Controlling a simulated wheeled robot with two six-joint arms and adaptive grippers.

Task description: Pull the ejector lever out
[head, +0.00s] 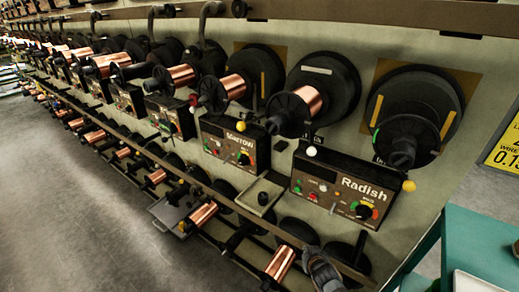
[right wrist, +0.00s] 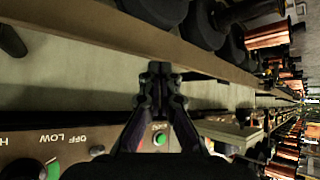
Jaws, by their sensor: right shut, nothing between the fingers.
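My right gripper (head: 322,268) is at the bottom edge of the head view, below the Radish panel (head: 331,187). In the right wrist view its fingers (right wrist: 160,72) are shut together with nothing between them. A white ball knob (head: 311,151) is at the panel's upper left corner, and a yellow ball knob (head: 409,186) is at its right end. I cannot tell which of these, if either, is the ejector lever. In the wrist view a short dark bar (right wrist: 197,76) shows behind the fingertips; I cannot tell whether they touch it. My left gripper is not in view.
A long rail (head: 235,207) runs below the panels, with copper spools (head: 280,263) beneath it. The rail also crosses the wrist view (right wrist: 110,38). A teal table (head: 475,245) stands at the lower right. A tray (head: 262,196) sits left of the Radish panel. The floor at left is clear.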

